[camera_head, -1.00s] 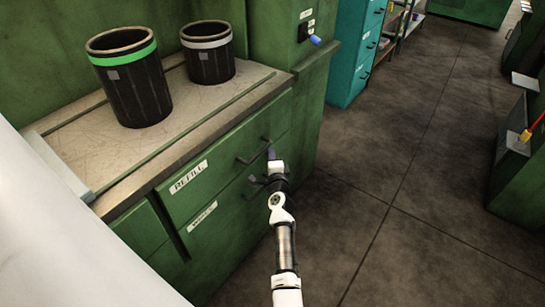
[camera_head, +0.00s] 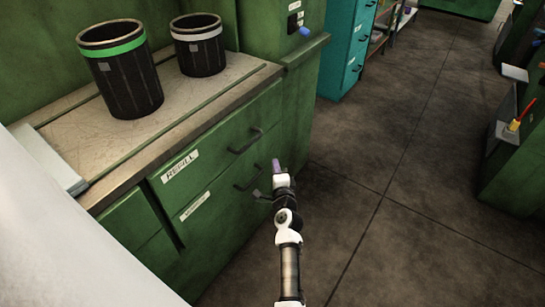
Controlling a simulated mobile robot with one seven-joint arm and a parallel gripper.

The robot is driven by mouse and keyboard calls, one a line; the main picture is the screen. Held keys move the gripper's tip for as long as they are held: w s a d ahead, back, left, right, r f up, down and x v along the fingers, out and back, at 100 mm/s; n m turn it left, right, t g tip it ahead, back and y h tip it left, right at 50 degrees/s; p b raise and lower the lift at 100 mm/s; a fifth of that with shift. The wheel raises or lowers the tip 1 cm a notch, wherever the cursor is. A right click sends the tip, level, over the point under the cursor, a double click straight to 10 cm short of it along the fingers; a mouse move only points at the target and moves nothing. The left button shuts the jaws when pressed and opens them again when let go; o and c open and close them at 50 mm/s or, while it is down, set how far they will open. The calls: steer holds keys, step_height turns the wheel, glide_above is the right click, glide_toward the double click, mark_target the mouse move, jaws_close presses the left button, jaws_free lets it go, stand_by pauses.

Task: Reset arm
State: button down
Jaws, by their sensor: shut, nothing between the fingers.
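My arm (camera_head: 289,255) reaches up from the bottom of the head view, in front of a green cabinet with drawers. My gripper (camera_head: 262,195) shows only as a small dark shape at the arm's end, left of the white wrist and in front of the lower drawer. Its fingers are small here, and I see nothing held in them. A small purple part (camera_head: 276,166) shows at the tip of the wrist. The upper drawer (camera_head: 215,155), labelled REFILL, and the lower drawer (camera_head: 220,200) both look closed.
A black bin with a green band (camera_head: 125,85) and one with a pale band (camera_head: 200,52) stand on the worktop (camera_head: 85,140). A teal cabinet (camera_head: 343,50) stands behind. Open floor (camera_head: 400,170) lies right of my arm. Green units (camera_head: 515,170) line the right edge.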

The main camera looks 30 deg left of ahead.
steer(key=shift+v, duration=1.25)
